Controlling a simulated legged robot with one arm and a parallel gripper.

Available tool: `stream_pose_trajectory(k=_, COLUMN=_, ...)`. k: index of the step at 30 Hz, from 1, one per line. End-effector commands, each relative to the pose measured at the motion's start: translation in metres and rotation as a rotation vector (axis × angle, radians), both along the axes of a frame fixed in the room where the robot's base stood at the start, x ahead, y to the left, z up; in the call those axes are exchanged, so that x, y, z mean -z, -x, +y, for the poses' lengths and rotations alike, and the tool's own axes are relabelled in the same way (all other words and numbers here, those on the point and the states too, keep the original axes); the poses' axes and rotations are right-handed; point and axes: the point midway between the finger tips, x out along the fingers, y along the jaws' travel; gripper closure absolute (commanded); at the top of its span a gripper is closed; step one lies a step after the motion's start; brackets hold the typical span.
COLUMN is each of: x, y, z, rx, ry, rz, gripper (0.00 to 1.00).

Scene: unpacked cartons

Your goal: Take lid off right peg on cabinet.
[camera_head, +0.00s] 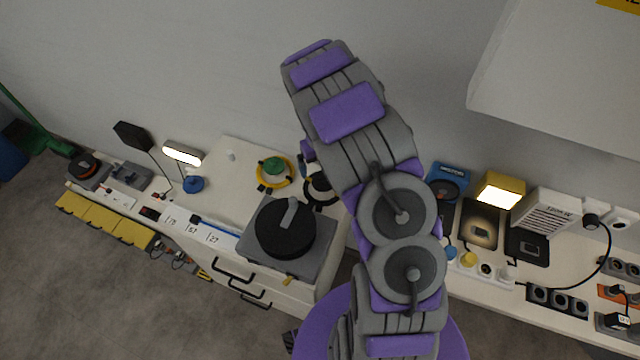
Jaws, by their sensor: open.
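The white cabinet top (237,181) holds a short pale peg (231,155) at its back left. Near its middle is a green round piece (273,166) with a yellow ring around its base. To the right is a dark round piece with a black ring (312,201), partly covered by my arm. I cannot tell which of these is the lid, and the right peg is not clearly seen. My gripper (307,152) shows only as a small purple and dark part beside my arm, close above the dark piece. It is open; its fingertips are mostly hidden.
A grey block (325,248) with a black disc (283,233) and grey handle stands at the cabinet's front. A lit lamp (182,153) stands at left. The right counter (571,262) carries a yellow lamp (501,190), sockets and cables. A white box hangs upper right.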

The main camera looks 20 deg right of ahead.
Motion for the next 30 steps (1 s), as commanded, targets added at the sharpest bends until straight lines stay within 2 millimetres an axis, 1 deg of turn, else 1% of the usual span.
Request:
stream_pose_trajectory(k=1, x=0.012, y=0.001, z=-0.004, rx=0.002, ry=-0.005, rz=0.003, gripper=0.00)
stream_pose_trajectory(k=3, x=0.022, y=0.001, z=-0.008, rx=0.004, ry=-0.009, rz=0.003, gripper=0.00)
stream_pose_trajectory(k=6, x=0.031, y=0.001, z=-0.013, rx=0.003, ry=-0.015, rz=0.001, gripper=0.00)
stream_pose_trajectory(k=8, x=0.033, y=0.001, z=-0.015, rx=0.004, ry=-0.016, rz=0.000, gripper=0.00)
stream_pose_trajectory(k=11, x=0.036, y=0.000, z=-0.012, rx=0.003, ry=-0.013, rz=-0.001, gripper=0.00)
stream_pose_trajectory(k=14, x=0.044, y=-0.001, z=-0.007, rx=0.002, ry=-0.006, rz=0.001, gripper=0.00)
stream_pose_trajectory(k=19, x=0.068, y=-0.004, z=0.001, rx=0.003, ry=0.002, rz=0.002, gripper=0.00)
stream_pose_trajectory(k=22, x=0.080, y=-0.003, z=0.000, rx=0.003, ry=-0.001, rz=0.004, gripper=0.00)
stream_pose_trajectory(k=25, x=0.086, y=-0.003, z=-0.003, rx=0.002, ry=-0.007, rz=0.004, gripper=0.00)
stream_pose_trajectory(k=30, x=0.086, y=-0.004, z=-0.008, rx=0.004, ry=-0.013, rz=0.004, gripper=0.00)
